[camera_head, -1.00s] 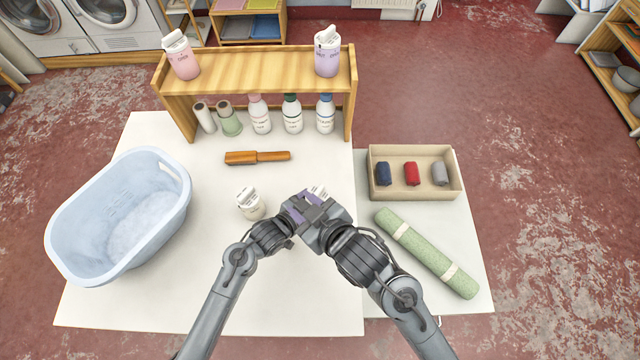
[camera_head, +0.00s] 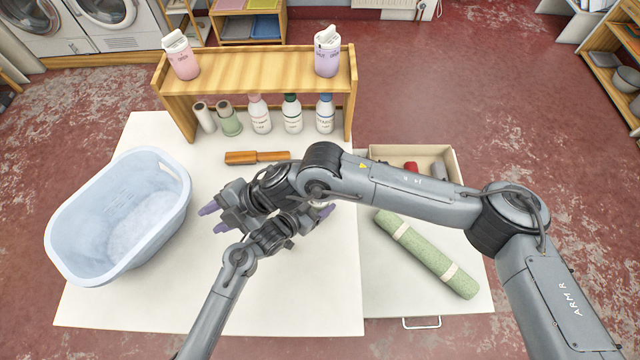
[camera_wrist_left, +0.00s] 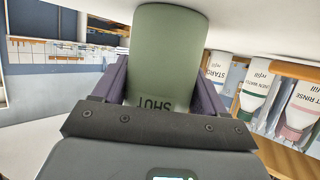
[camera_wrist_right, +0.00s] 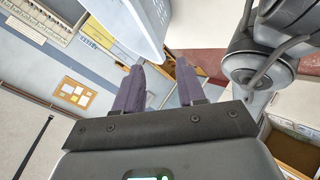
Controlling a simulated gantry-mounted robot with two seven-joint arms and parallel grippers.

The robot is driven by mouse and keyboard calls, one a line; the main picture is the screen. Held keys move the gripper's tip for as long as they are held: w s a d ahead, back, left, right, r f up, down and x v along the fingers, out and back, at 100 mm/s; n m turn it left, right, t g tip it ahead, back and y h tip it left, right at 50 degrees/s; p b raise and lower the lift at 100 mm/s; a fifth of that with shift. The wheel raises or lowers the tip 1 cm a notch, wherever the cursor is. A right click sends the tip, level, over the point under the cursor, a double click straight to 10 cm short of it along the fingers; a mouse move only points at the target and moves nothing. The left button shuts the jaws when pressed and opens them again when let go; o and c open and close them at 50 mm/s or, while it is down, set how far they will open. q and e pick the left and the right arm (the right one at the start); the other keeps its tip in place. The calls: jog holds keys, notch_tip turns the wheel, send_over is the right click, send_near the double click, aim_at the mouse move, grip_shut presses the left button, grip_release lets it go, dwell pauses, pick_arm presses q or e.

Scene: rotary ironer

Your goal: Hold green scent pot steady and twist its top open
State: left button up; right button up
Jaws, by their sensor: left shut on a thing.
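The green scent pot (camera_wrist_left: 170,55) fills the space between the purple fingers of my left gripper (camera_wrist_left: 163,75), which is shut on it. The word SHUT shows upside down on the pot near the palm. In the head view my arms hide most of the pot. My right gripper (camera_head: 215,219) is left of the left gripper in the head view, with its fingers pointing left toward the tub. In the right wrist view its two fingers (camera_wrist_right: 160,68) stand apart with nothing between them.
The blue tub (camera_head: 80,240) stands left of my right gripper. A wooden shelf (camera_head: 255,70) with bottles is behind. A wooden-handled tool (camera_head: 245,157) lies before it. A box (camera_head: 455,165) and green roll (camera_head: 430,255) lie to the right, below my right arm.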

jog(key=w+d+t+h, duration=0.1)
jog(key=w+d+h, duration=0.5)
jog(key=d, duration=0.5)
jog(key=w+d+h, duration=0.5)
jog(key=w+d, duration=0.1)
jog(key=d, duration=0.5)
jog(key=shift+m, duration=0.3)
jog(key=f, duration=1)
jog(key=shift+w+a+f, duration=0.15)
jog(key=shift+a+f, duration=0.05)
jog(key=shift+f, duration=0.05)
grip_shut()
